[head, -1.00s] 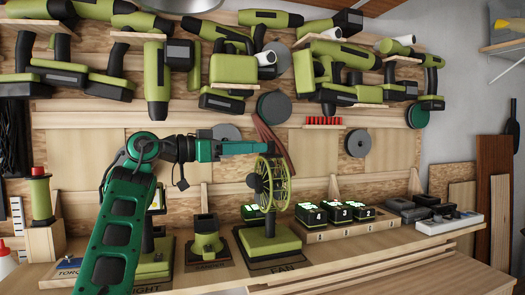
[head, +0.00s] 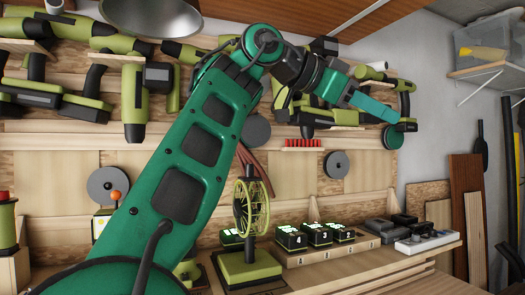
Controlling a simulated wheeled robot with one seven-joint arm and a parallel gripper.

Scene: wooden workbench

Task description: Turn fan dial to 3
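The fan (head: 256,207) stands on the workbench near the middle, with a yellow-green wire cage seen nearly edge-on and a dark post. Its square green base (head: 250,266) sits on a dark board. I cannot make out the fan's dial. My gripper (head: 392,114) is high up to the right of the fan, well apart from it, with its teal fingers pointing right in front of the tool wall. I cannot tell whether the fingers are apart or together.
Numbered battery packs (head: 318,234) stand in a row right of the fan. Dark packs and a grey-white device (head: 427,241) lie farther right. Green tools (head: 133,103) hang on the wall behind my arm. The bench front right of the fan is clear.

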